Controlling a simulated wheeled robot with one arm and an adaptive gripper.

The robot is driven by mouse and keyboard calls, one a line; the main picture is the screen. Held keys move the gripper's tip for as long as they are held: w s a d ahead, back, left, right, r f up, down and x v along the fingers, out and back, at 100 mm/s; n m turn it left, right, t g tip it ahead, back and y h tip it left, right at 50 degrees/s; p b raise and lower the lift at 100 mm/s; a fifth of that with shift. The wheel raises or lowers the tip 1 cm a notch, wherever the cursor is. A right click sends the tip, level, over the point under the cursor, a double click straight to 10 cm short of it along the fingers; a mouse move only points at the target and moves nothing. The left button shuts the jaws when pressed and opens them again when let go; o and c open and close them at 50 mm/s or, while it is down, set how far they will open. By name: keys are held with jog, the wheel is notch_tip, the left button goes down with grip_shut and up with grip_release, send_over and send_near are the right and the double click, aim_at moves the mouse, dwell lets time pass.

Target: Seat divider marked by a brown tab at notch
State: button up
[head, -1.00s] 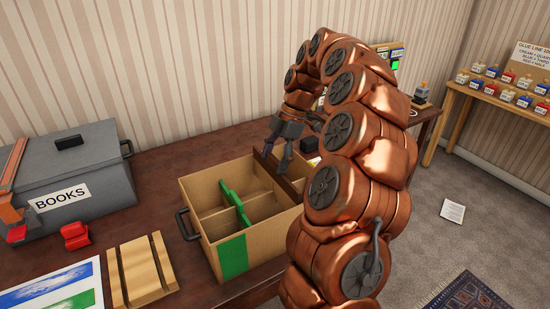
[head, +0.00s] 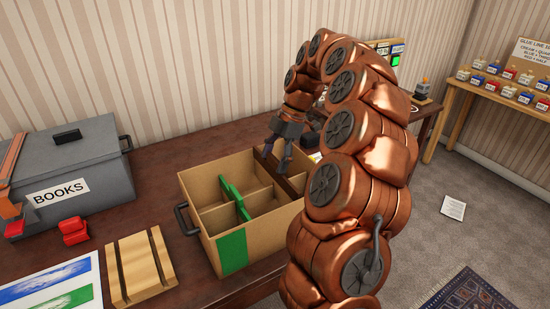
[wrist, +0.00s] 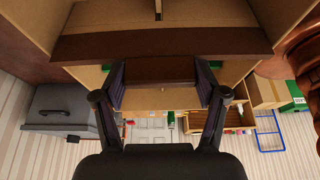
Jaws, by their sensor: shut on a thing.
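My gripper (head: 279,158) is over the back right part of an open cardboard box (head: 218,222). It is shut on the tab of a dark brown divider (head: 293,188). In the wrist view the brown tab (wrist: 160,72) sits between the two fingers, and the divider's long edge (wrist: 160,45) spans the box. I cannot tell whether the divider's ends are in their notches. A green divider (head: 234,196) stands in the left part of the box, crossed by a cardboard partition (head: 258,180). A green patch (head: 232,255) marks the box's front wall.
A grey box labelled BOOKS (head: 85,170) stands at the left. A slotted wooden block (head: 140,266), a red item (head: 74,231) and a picture sheet (head: 55,287) lie on the table. A shelf of small bottles (head: 505,92) is at the far right.

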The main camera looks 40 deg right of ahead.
aim_at(275, 168)
jog(key=shift+f+b, duration=0.95)
jog(key=shift+f, duration=0.6)
jog(key=o, duration=1.4)
jog(key=shift+r, duration=0.15)
jog(key=p+v, duration=0.1)
jog(key=v, duration=0.3)
jog(key=a+p+v, duration=0.1)
jog(key=v, duration=0.3)
jog(key=p+v, duration=0.2)
jog(key=v, duration=0.2)
jog(key=shift+a+r, duration=0.35)
jog(key=shift+r, duration=0.05)
dwell(0.3)
